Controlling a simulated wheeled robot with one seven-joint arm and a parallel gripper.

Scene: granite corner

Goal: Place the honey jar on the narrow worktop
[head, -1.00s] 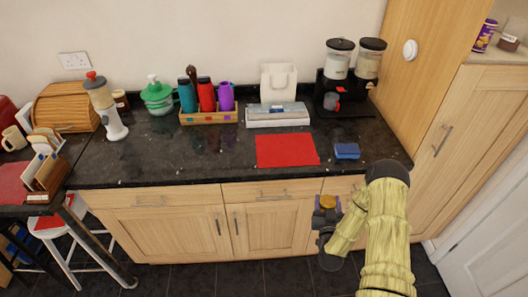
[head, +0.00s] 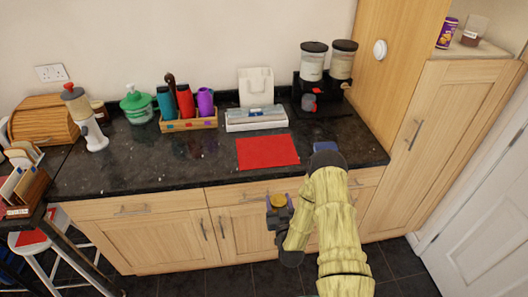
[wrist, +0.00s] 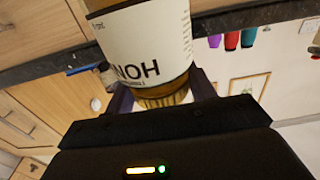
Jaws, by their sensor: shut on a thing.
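The honey jar, with a white label and a gold lid, is held in my gripper; its lid (head: 277,199) shows between the fingers in the head view. In the wrist view the jar (wrist: 150,50) fills the top middle, its label lettering upside down. My gripper (head: 279,206) is shut on the jar, in front of the cabinet fronts and nearer than the worktop edge. The dark granite worktop (head: 200,165) runs along the wall. A pale wood-edged surface (head: 480,47) is at the top right. I cannot tell which surface counts as narrow.
A red mat (head: 268,151) lies on the granite, with bare granite to its left. A bottle tray (head: 190,122), a dispenser stand (head: 322,92) and a green pot (head: 137,106) stand behind. A tall cabinet (head: 385,60) rises at right.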

